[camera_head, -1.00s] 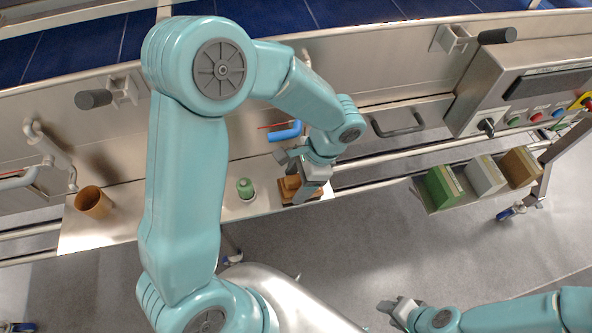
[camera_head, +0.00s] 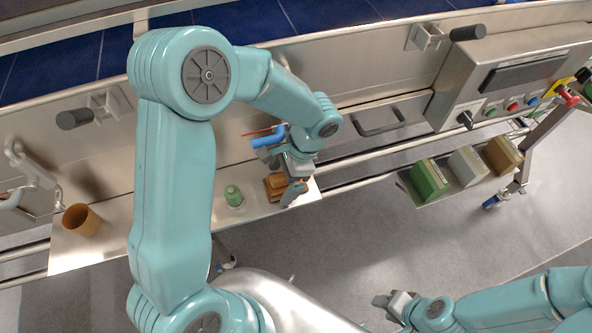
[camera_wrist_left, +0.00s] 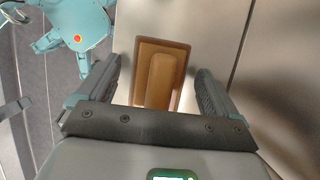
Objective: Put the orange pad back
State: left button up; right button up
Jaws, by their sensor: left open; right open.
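An orange-brown pad (camera_head: 276,188) with a raised rounded grip lies on the steel shelf (camera_head: 92,252). My left gripper (camera_head: 294,184) is open beside and over it, covering its right part in the head view. In the left wrist view the pad (camera_wrist_left: 160,75) lies ahead between the spread fingers of my left gripper (camera_wrist_left: 155,85), with a gap on each side. I cannot tell its exact height above the pad. My right gripper (camera_head: 384,304) is open and empty, low at the right, over the floor.
A rack (camera_head: 428,206) at the right holds green (camera_head: 428,180), white (camera_head: 467,166) and brown (camera_head: 502,154) blocks. A green-capped bottle (camera_head: 233,196), a brown cup (camera_head: 81,219) and a blue-handled tool (camera_head: 268,140) are near the left arm. A control box (camera_head: 500,80) stands behind.

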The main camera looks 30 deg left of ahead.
pick_arm(q)
jog(key=w+d+r+b, duration=0.1)
jog(key=w+d+b, duration=0.1)
jog(key=w+d, duration=0.6)
jog(key=shift+w, duration=0.85)
